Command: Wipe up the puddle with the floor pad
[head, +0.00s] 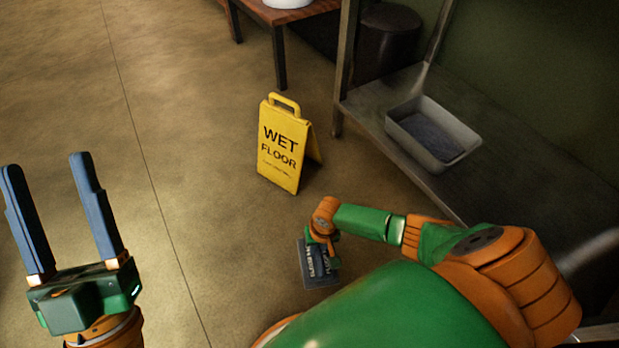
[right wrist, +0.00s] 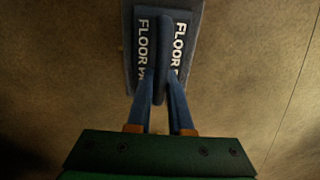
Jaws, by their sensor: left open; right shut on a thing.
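The floor pad (head: 310,282) is a flat dark grey-blue pad with white "FLOOR PAD" lettering, low over the floor in front of the yellow sign in the head view. In the right wrist view the pad (right wrist: 188,65) fills the top middle. My right gripper (right wrist: 163,75) is shut on a raised ridge along the middle of the pad. I cannot tell whether the pad touches the floor. My left gripper (head: 46,165) is open and empty at the lower left, well away from the pad. I cannot make out a puddle; any wet patch under the pad is hidden.
A yellow wet floor sign (head: 283,150) stands behind the pad. The left floor is clear.

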